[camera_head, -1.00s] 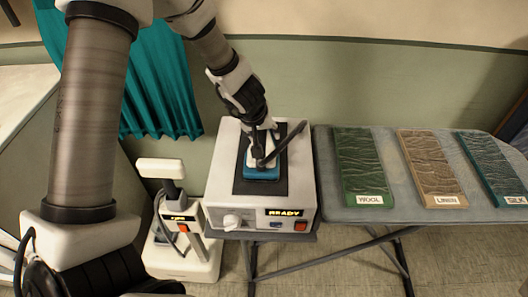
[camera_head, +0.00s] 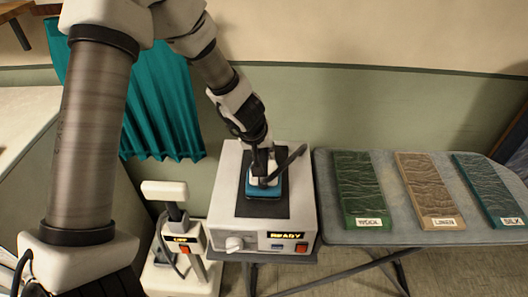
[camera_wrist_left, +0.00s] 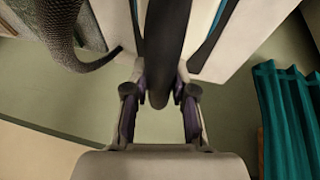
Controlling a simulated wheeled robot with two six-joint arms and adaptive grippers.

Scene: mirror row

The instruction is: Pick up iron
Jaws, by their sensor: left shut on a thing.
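The iron has a blue base (camera_head: 266,189), a white body and a dark handle. It is over the dark pad on top of the white station (camera_head: 228,215); whether it touches the pad I cannot tell. My left gripper (camera_head: 263,163) comes from above and is shut on the iron's handle. In the left wrist view the dark handle (camera_wrist_left: 165,45) lies between the fingers of the gripper (camera_wrist_left: 159,92). The fingertips are partly hidden in the head view. My right gripper is not in view.
The station's display reads READY. A grey board (camera_head: 400,238) on the right holds green WOOL (camera_head: 358,185), tan LINEN (camera_head: 428,180) and teal SILK (camera_head: 488,180) panels. A teal curtain (camera_head: 165,115) hangs behind.

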